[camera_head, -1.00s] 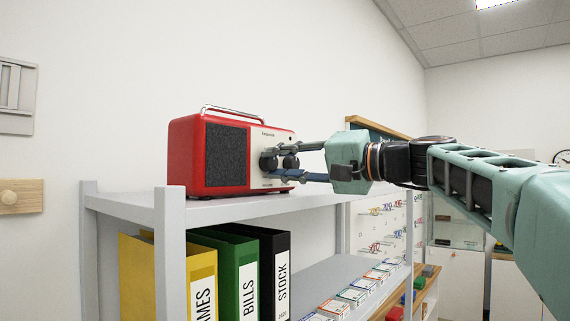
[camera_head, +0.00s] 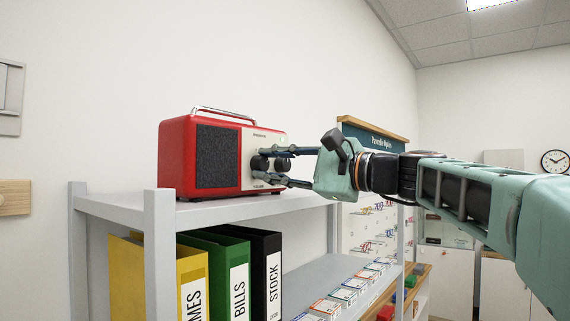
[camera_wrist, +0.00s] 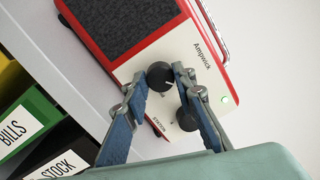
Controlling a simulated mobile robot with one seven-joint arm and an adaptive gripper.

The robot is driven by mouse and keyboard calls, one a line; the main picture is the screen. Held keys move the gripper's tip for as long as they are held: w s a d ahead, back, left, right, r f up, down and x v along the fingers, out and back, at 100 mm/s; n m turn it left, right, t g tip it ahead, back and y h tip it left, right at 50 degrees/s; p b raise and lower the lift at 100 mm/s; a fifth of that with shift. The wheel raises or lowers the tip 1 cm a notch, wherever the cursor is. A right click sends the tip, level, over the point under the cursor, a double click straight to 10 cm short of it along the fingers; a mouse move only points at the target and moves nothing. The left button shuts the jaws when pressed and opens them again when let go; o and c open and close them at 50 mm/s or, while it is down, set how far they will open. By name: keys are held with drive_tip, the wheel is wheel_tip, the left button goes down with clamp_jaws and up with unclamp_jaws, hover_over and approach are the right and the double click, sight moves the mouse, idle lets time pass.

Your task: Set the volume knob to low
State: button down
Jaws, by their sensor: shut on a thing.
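A red radio (camera_head: 175,160) with a dark speaker grille and a cream front panel stands on the grey shelf. Two black knobs sit on the panel. In the wrist view, one knob (camera_wrist: 159,76) with a pale pointer mark lies between my fingertips, and the other knob (camera_wrist: 187,118) is partly behind the right finger. My gripper (camera_head: 274,164) reaches in from the right and is shut on the first knob; it also shows in the wrist view (camera_wrist: 160,78).
The shelf top (camera_head: 110,207) is bare left of the radio. Yellow, green (camera_head: 228,270) and black (camera_head: 266,270) binders stand below, with small boxes (camera_head: 340,295) to their right. A small green light (camera_wrist: 226,100) shows on the radio's panel.

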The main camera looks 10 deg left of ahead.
drive_tip(key=shift+m, duration=0.7)
drive_tip(key=c, duration=1.6)
unclamp_jaws()
drive_tip(key=shift+d, duration=0.1)
drive_tip(key=v, duration=1.2)
